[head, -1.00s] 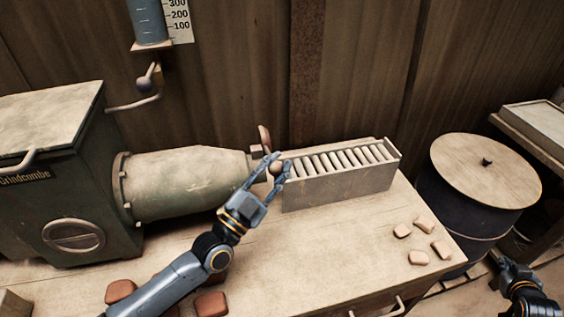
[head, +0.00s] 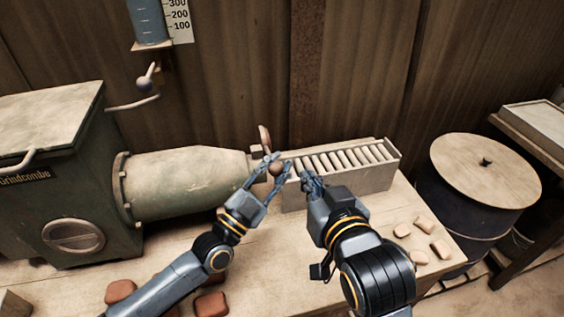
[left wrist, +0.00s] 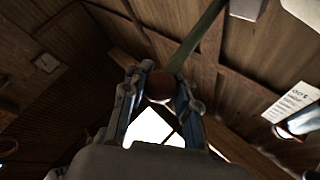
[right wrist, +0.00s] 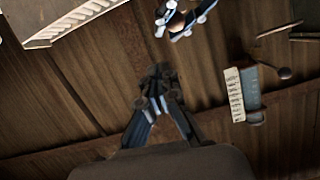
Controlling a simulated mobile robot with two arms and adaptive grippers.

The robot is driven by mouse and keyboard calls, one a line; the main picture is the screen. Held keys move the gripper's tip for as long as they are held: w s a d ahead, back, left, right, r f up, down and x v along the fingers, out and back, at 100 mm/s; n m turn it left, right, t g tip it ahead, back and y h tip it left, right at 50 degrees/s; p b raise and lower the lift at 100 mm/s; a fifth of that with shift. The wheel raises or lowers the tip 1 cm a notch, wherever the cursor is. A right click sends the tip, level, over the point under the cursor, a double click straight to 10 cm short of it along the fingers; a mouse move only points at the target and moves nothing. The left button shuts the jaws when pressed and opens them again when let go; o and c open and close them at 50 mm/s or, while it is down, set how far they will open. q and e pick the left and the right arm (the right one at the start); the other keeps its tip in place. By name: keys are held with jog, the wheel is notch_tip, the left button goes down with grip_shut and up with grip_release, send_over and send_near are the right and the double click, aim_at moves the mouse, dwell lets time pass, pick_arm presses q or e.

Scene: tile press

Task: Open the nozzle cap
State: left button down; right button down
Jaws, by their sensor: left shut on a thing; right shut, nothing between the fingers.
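The green machine's pale barrel (head: 185,180) narrows to a nozzle at its right end. A reddish-brown flap-like piece (head: 264,138) stands up there; I cannot tell whether it is the nozzle cap. My left gripper (head: 277,160) is at the nozzle end, shut on a round brown knob (head: 275,168). In the left wrist view the knob (left wrist: 159,86) sits between both fingers, by a greenish bar (left wrist: 195,40). My right gripper (head: 307,178) is shut and empty, just right of the left one, in front of the roller rack. Its closed fingertips show in the right wrist view (right wrist: 157,88).
A rack of pale rollers (head: 375,180) stands on the workbench right of the nozzle. Small tiles (head: 420,258) lie at the bench's right, and reddish blocks (head: 210,303) at the front left. A lidded drum (head: 490,170) stands off the bench's right end.

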notch_tip(320, 180, up, 3)
jog(key=s+a, duration=0.1)
jog(key=a, duration=0.1)
jog(key=w+a+f, duration=0.3)
jog(key=w+f, duration=0.2)
jog(key=w, duration=0.3)
jog(key=shift+w+a+f+m+t+y, duration=0.15)
jog(key=shift+a+f+m+t+y, duration=0.15)
jog(key=shift+y, duration=0.1)
